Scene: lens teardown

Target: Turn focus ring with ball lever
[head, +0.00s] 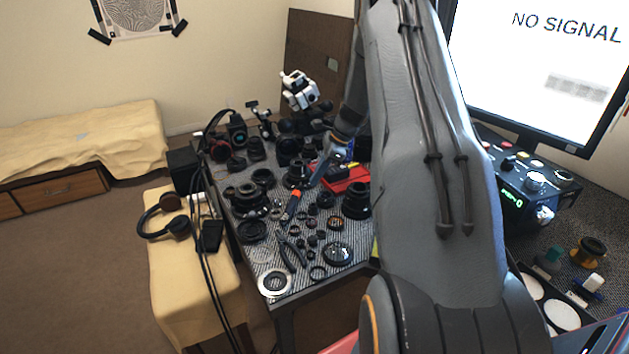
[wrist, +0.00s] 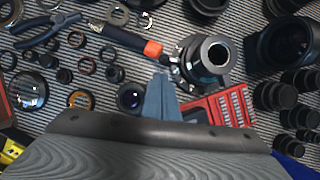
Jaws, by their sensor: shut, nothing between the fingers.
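A dark lens (wrist: 192,70) with a pale metal ring around its bore stands on the striped mat (wrist: 65,48) in the wrist view. It appears to be the dark lens (head: 297,174) near the middle of the table in the head view. A small part juts from its left side, but I cannot tell whether it is the ball lever. My gripper (wrist: 160,78) is shut and empty, its blue-grey fingers just left of the lens. In the head view my gripper (head: 317,180) reaches down beside the lens. I cannot tell whether the fingertips touch anything.
An orange-tipped tool (wrist: 153,48) lies left of the lens, close to my fingers. A red bit case (wrist: 228,106) lies to its lower right. Pliers (wrist: 42,32), loose rings and several other lenses crowd the mat. There is little free room.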

